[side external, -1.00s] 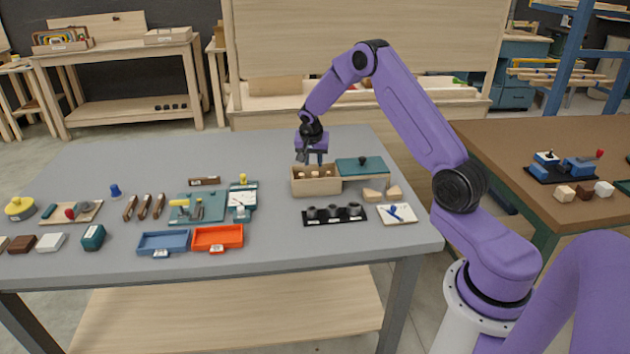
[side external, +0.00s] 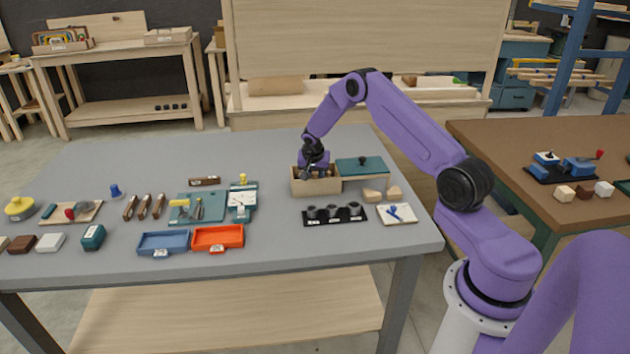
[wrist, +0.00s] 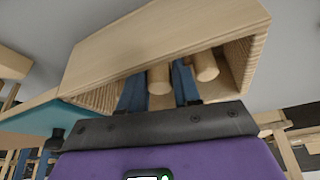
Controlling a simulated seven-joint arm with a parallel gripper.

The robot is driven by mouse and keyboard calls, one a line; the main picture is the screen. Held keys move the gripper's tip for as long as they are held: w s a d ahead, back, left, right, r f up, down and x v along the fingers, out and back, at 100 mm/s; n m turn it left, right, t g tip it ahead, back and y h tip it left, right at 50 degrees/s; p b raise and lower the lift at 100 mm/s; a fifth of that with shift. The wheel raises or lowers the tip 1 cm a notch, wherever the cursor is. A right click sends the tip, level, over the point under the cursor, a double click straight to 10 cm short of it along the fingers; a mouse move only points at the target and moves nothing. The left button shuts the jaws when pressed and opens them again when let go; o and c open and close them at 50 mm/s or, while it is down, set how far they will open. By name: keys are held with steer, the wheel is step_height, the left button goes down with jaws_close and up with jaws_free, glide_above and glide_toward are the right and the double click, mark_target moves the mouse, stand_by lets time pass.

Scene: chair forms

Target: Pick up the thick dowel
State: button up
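An open light-wood box (side external: 318,188) stands on the grey table, and my gripper (side external: 314,172) reaches down into it from above. In the wrist view, the two blue fingers (wrist: 155,88) are inside the box, spread apart. A round pale dowel (wrist: 158,77) shows between the fingers, with a gap visible beside it. A second pale dowel (wrist: 206,66) is to the right of the right finger. A further bit of pale wood shows low between the fingers, partly hidden by my gripper. I cannot tell which dowel is thickest.
A teal lid (side external: 362,168) with a dark knob lies right of the box. A black holder (side external: 335,215) with cups stands in front. Wooden wedges (side external: 374,195) and a white tile (side external: 398,214) lie to the right. The table behind the box is clear.

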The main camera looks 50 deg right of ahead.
jaws_close()
steer(key=shift+r, duration=0.1)
